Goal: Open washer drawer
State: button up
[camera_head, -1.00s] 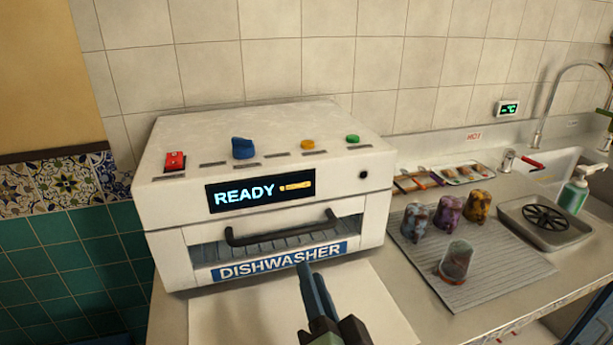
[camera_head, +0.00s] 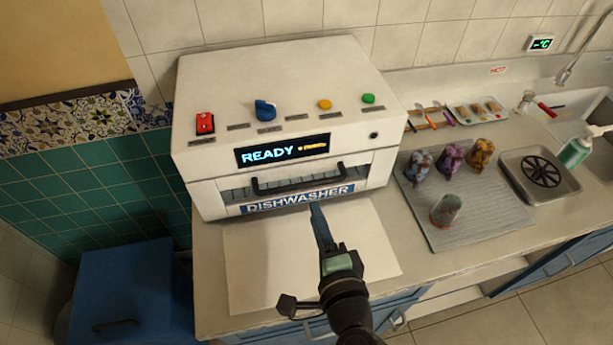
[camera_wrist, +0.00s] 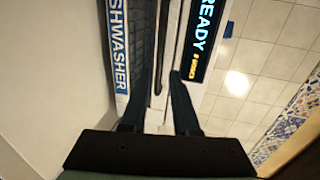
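The white dishwasher (camera_head: 290,85) stands on the counter, with a lit READY display (camera_head: 283,151). Its drawer front (camera_head: 297,198) carries a blue DISHWASHER label and looks flush with the body. A dark bar handle (camera_head: 298,182) runs across the slot above the label. My gripper (camera_head: 317,208) is in front of the drawer, its fingers pointing at the label area. In the wrist view my gripper (camera_wrist: 159,85) is open, its two fingers apart. The handle (camera_wrist: 158,50) shows as a dark bar between the finger lines. Contact cannot be told.
A white sheet (camera_head: 265,265) lies before the dishwasher. On the right, a grey ribbed mat (camera_head: 475,215) holds several cups, beside a drain tray (camera_head: 541,175) and a soap bottle (camera_head: 577,150). Red, blue, yellow and green controls sit on top. A blue bin (camera_head: 130,295) stands lower left.

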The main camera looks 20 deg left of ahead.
aim_at(305, 182)
jog(key=p+x, duration=0.1)
jog(key=x, duration=0.9)
grip_shut()
dwell(1.2)
